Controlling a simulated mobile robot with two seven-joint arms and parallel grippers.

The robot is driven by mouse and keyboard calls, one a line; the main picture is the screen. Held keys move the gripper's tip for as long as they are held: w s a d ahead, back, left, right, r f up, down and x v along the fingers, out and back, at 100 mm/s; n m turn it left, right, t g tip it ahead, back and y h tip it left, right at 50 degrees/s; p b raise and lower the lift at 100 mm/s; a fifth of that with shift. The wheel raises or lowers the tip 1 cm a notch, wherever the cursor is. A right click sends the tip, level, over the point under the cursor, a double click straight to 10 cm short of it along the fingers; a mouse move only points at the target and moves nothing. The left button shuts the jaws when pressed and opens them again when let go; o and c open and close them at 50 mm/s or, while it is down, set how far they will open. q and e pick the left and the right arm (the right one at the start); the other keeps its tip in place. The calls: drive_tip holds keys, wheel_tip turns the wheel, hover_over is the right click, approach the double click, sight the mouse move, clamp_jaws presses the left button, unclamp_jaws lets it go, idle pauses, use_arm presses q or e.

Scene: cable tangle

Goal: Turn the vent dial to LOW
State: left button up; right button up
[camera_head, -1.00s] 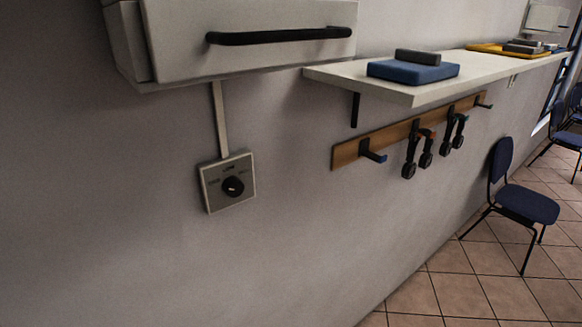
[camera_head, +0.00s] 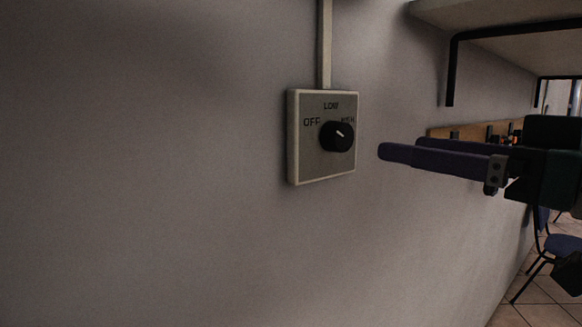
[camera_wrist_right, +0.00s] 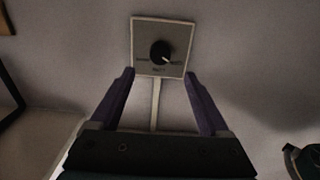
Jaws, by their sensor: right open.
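The vent dial is a black round knob (camera_head: 337,136) on a square light plate (camera_head: 308,168) on the wall. The plate reads OFF at left, LOW at top and a partly covered label at right. The knob's white mark seems to slant up-left, towards OFF. My right gripper (camera_head: 400,147) is open and empty, just right of the plate in the head view, its fingers pointing left. In the right wrist view the knob (camera_wrist_right: 160,52) shows upside down, ahead of and between the open fingertips (camera_wrist_right: 160,74), apart from them. My left gripper is not in view.
A conduit (camera_head: 325,45) runs up from the plate. A shelf (camera_head: 500,15) with a black bracket (camera_head: 450,70) juts out at upper right. A wooden hook rail (camera_head: 440,132) lies behind my right gripper. Blue chairs (camera_head: 565,246) stand at lower right. The wall left of the plate is bare.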

sight(346, 138)
drive_tip(key=p+x, duration=0.2)
drive_tip(key=x, duration=0.6)
drive_tip(key=shift+r, duration=0.2)
drive_tip(key=shift+w+a+f+p, duration=0.1)
drive_tip(key=shift+w+a+p, duration=0.2)
drive_tip(key=shift+w+a, duration=0.15)
drive_tip(key=shift+d, duration=0.1)
clamp_jaws()
